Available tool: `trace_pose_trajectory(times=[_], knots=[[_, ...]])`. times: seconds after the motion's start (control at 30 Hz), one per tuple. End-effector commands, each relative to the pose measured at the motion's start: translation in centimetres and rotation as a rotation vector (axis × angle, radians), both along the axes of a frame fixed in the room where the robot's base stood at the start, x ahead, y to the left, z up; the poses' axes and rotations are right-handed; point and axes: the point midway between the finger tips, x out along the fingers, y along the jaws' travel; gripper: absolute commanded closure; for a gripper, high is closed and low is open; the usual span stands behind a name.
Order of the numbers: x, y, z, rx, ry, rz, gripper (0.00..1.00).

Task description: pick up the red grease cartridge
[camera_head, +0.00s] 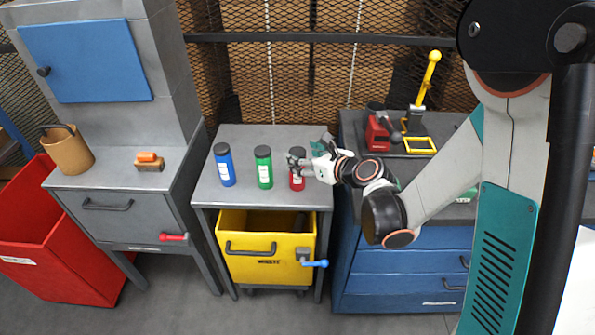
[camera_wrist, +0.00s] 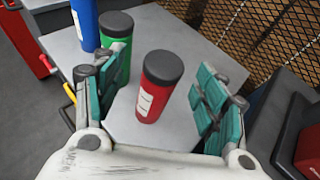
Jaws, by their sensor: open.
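The red grease cartridge (camera_head: 297,183) stands upright on the grey table top (camera_head: 240,198), with a dark cap and a white label. In the wrist view the red cartridge (camera_wrist: 158,88) stands between the two teal finger pads of my gripper (camera_wrist: 160,95), with gaps visible on both sides. My gripper (camera_head: 300,163) is open and reaches in from the right in the head view, partly covering the cartridge's upper part. A green cartridge (camera_head: 264,168) stands to its left, close to my left finger in the wrist view.
A blue cartridge (camera_head: 224,165) stands further left on the same table. A yellow drawer (camera_head: 265,267) sits below the top. A blue cabinet (camera_head: 400,268) at right carries a red tool (camera_head: 378,133) and a yellow-handled lever (camera_head: 428,80). Mesh fencing stands behind.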

Motion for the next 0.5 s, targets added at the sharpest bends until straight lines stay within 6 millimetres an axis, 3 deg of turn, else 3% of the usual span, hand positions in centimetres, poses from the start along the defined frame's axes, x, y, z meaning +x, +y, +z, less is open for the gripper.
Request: trace_pose_trajectory(times=[0.3, 0.5], knots=[[3.4, 2.0, -1.8, 0.0, -0.001, 0.001, 0.34], [3.8, 2.3, -1.8, -0.001, -0.001, 0.0, 0.34]])
